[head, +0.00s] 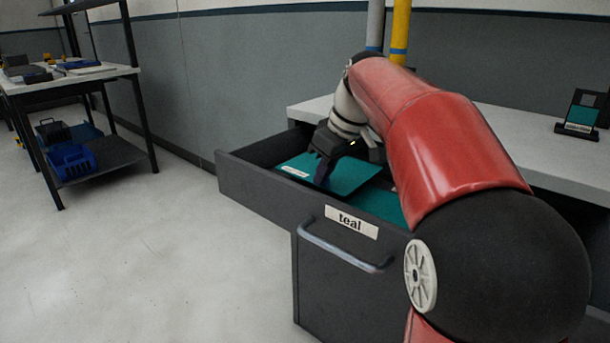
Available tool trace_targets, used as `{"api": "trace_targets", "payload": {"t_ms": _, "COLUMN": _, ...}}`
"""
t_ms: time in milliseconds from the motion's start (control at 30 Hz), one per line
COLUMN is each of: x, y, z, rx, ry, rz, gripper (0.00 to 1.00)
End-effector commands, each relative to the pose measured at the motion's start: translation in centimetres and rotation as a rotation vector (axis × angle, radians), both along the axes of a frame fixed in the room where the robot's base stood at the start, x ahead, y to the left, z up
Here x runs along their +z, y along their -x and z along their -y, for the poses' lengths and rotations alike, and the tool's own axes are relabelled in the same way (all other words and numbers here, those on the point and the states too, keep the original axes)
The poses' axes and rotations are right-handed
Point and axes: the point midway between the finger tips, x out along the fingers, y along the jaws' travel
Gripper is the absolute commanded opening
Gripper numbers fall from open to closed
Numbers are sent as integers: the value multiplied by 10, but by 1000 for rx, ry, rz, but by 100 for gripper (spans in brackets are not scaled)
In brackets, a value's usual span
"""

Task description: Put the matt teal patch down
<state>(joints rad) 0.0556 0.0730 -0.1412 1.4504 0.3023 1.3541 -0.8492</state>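A teal patch (345,177) with a white label strip at its left end is inside the open grey drawer (265,187), whose front carries a "teal" label (351,222). Another teal surface (382,204) shows lower in the drawer, to the right. My gripper (323,174) reaches down into the drawer, with a dark finger at the labelled patch. Whether the finger grips the patch or only touches it cannot be told. The second finger is not clearly seen, and my arm hides the drawer's right part. Which teal piece is matt is unclear.
A pale worktop (535,137) lies behind the drawer. A small stand with a teal sample (582,115) sits at its right. A shelf table (75,78) with blue bins (72,162) stands at the left. The floor between is clear.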

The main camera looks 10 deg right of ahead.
Motion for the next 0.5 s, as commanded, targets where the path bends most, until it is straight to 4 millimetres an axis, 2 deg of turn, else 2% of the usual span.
{"api": "trace_targets", "payload": {"t_ms": 100, "x": 1, "y": -23, "z": -17, "rx": 2, "ry": 0, "rz": -1, "gripper": 0}}
{"api": "trace_targets", "payload": {"t_ms": 200, "x": 1, "y": -35, "z": -25, "rx": 2, "ry": 0, "rz": -1, "gripper": 0}}
{"api": "trace_targets", "payload": {"t_ms": 333, "x": -1, "y": -40, "z": -29, "rx": 0, "ry": 0, "rz": 0, "gripper": 0}}
{"api": "trace_targets", "payload": {"t_ms": 500, "x": -25, "y": -40, "z": -30, "rx": 0, "ry": 0, "rz": -1, "gripper": 0}}
